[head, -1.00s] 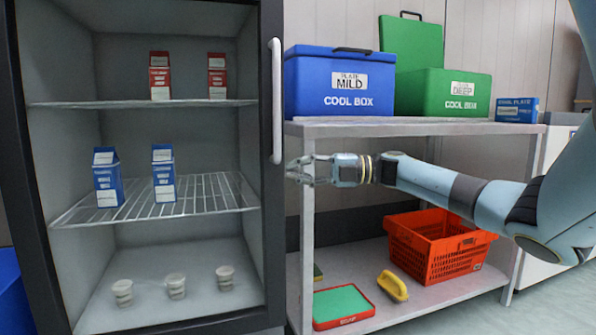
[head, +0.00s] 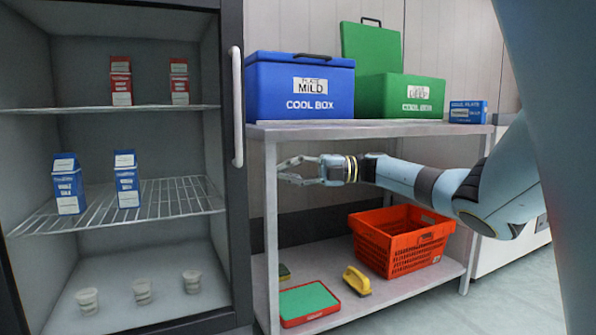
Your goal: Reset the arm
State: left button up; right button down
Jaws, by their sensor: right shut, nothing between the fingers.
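My right gripper (head: 294,171) is at the end of my right arm, which comes in from the right. It points left, in front of the gap between the two shelves of the white rack (head: 380,129). Its fingers are shut with nothing between them. The tips are near the rack's left post and apart from the fridge handle (head: 237,107). My left gripper is not in view.
The fridge (head: 110,235) at left holds red cartons (head: 120,80), blue cartons (head: 127,178) and small tubs (head: 142,291). The rack bears a blue cool box (head: 300,90), a green cool box (head: 405,97), an orange basket (head: 400,245) and a red-green tray (head: 308,302).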

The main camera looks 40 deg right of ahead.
jog(key=shift+d+f+b, duration=0.1)
jog(key=shift+d+b, duration=0.2)
jog(key=shift+d, duration=1.4)
